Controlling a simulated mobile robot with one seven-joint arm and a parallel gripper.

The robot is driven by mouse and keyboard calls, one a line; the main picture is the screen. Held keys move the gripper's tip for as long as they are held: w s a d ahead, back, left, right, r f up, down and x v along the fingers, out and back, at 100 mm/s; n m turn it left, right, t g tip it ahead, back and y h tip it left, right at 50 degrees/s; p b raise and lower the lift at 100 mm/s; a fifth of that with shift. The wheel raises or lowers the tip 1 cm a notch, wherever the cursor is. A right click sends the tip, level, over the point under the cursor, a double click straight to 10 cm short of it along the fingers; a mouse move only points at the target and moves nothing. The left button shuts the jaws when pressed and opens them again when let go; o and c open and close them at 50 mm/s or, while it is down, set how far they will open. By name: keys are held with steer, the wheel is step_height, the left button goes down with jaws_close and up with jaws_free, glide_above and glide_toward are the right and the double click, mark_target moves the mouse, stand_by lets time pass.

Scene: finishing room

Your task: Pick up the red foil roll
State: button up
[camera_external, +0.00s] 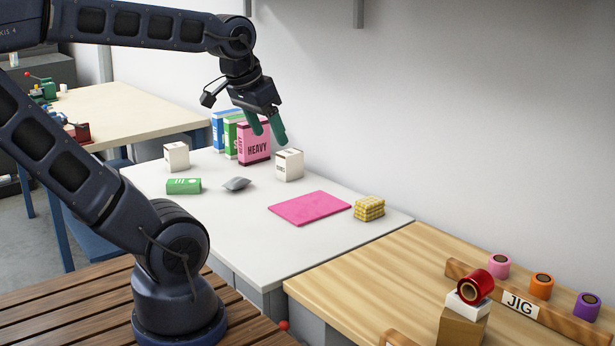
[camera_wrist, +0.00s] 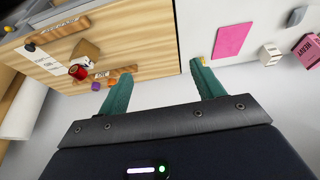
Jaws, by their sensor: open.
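The red foil roll (camera_external: 475,287) lies on a small white box (camera_external: 468,305) on top of a brown block (camera_external: 462,327), on the wooden table at the lower right. It also shows in the wrist view (camera_wrist: 77,72), left of the fingers. My gripper (camera_external: 268,130) is open and empty, with green fingers. It is high over the white table's far side, near the pink "HEAVY" box, well apart from the roll. In the wrist view the two fingers (camera_wrist: 158,80) are spread wide with nothing between them.
A wooden rack labelled JIG (camera_external: 519,304) stands behind the roll with pink (camera_external: 499,265), orange (camera_external: 541,286) and purple (camera_external: 587,306) rolls. The white table (camera_external: 245,215) holds a pink mat (camera_external: 310,208), a yellow bundle (camera_external: 369,208), white boxes and the pink box (camera_external: 253,143). A wall runs behind.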

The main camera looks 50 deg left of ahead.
steer(key=shift+o, duration=0.4)
stand_by(0.3)
steer(key=n+g+h, duration=0.4)
steer(key=n+g, duration=0.1)
steer(key=n, duration=1.3)
glide_above(478, 274)
steer(key=a, duration=0.3)
step_height(478, 274, down, 17)
steer(key=shift+x, duration=5.05)
steer(key=shift+w+d, duration=0.15)
steer(key=c, duration=1.2)
steer(key=shift+r+h, duration=0.15)
steer(key=shift+h, duration=0.15)
